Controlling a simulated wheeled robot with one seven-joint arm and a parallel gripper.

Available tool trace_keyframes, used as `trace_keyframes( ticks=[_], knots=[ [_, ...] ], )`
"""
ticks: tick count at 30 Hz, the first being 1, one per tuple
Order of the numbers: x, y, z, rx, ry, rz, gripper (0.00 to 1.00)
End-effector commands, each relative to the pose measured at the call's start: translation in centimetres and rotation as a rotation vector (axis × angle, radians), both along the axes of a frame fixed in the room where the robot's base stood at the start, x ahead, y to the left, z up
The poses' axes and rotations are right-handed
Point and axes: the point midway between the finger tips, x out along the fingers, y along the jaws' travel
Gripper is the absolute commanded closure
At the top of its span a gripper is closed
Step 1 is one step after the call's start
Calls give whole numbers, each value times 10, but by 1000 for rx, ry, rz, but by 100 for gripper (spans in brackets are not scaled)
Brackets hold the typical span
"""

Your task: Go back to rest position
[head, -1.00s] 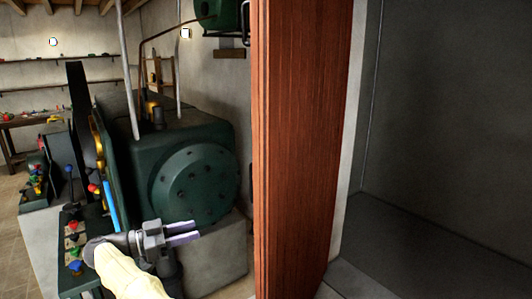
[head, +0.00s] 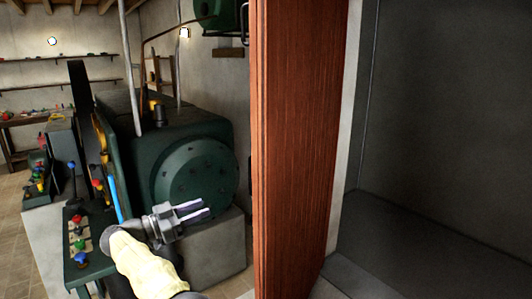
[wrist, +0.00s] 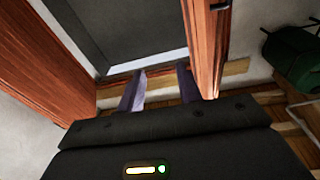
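My gripper (head: 196,212) is low in the head view, left of the open wooden door (head: 300,150). Its two fingers point right and stand a little apart with nothing between them. In the wrist view the fingers (wrist: 160,88) are apart and empty, with the door (wrist: 207,45) beyond and to the right of them.
A green machine (head: 195,170) on a pale block stands behind my gripper. A panel with coloured levers and knobs (head: 80,245) is at the lower left. A workbench (head: 20,122) and wall shelves are farther back. A dark, empty doorway space (head: 440,120) lies to the right.

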Motion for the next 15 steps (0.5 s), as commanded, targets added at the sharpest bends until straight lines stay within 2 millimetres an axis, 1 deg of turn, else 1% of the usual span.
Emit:
trace_keyframes(
  ticks=[1,5,8,12,15],
  knots=[
    [8,-5,8,-10,-17,21,65],
    [30,-17,25,-40,-61,90,65],
    [52,-30,41,-67,-94,160,65],
    [87,-54,66,-114,-129,309,65],
    [108,-71,79,-139,-129,431,65]
  ],
)
